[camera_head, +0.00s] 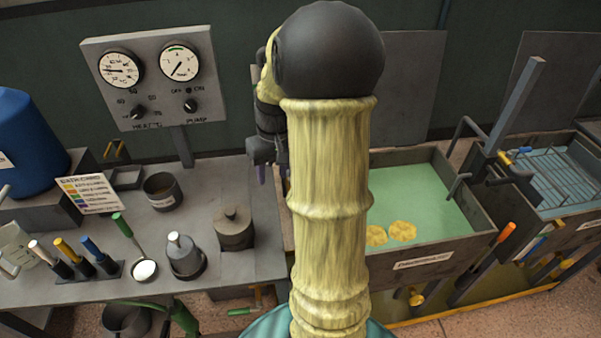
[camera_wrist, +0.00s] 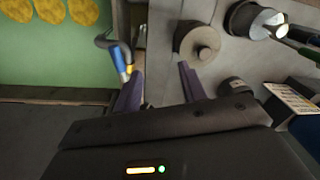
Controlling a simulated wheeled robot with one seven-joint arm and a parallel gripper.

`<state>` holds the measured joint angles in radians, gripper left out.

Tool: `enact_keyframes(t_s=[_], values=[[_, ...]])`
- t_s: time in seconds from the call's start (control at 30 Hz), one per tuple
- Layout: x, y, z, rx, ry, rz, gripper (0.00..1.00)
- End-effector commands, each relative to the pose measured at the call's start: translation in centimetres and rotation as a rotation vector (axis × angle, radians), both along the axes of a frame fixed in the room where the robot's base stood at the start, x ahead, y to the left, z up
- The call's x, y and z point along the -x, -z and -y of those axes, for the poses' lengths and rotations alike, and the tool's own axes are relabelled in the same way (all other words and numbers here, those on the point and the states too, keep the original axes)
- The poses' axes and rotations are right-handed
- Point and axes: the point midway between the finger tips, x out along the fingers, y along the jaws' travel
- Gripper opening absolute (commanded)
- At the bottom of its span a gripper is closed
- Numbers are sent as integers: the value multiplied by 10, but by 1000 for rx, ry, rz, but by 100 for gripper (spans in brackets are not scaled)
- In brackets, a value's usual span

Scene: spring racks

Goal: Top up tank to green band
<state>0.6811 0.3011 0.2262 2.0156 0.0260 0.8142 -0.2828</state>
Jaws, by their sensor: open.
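The tank dial (camera_head: 179,63) on the grey panel has a short green band at its top; its needle appears to point lower left, away from the band. A tank of green liquid (camera_head: 439,200) with yellow discs stands right of my arm. It also shows in the wrist view (camera_wrist: 60,60). A blue-handled lever or tap (camera_wrist: 118,62) is at the tank's edge, just beyond my left finger; my arm seems to hide it in the head view. My gripper (camera_wrist: 160,90) is open and empty above the gap between tank and bench. The head view partly hides its fingers.
A lidded pot (camera_head: 233,230) is on the bench near my gripper. The panel has a heater dial (camera_head: 121,67) and pump switch (camera_head: 190,105). A second tank with a rack (camera_head: 560,180) is far right.

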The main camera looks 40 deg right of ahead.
Motion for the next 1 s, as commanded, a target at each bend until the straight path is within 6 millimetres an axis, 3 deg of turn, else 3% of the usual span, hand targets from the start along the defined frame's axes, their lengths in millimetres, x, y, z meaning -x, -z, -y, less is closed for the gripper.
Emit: enact_keyframes(t_s=[0.03,0.2,0.33,0.77,1.0], values=[[0,-19,22,-18,27,-5,41],[6,-51,83,-83,80,-12,41],[14,-64,110,-116,100,-9,41],[16,-64,117,-125,104,-9,41],[15,-46,113,-128,103,-11,41]])
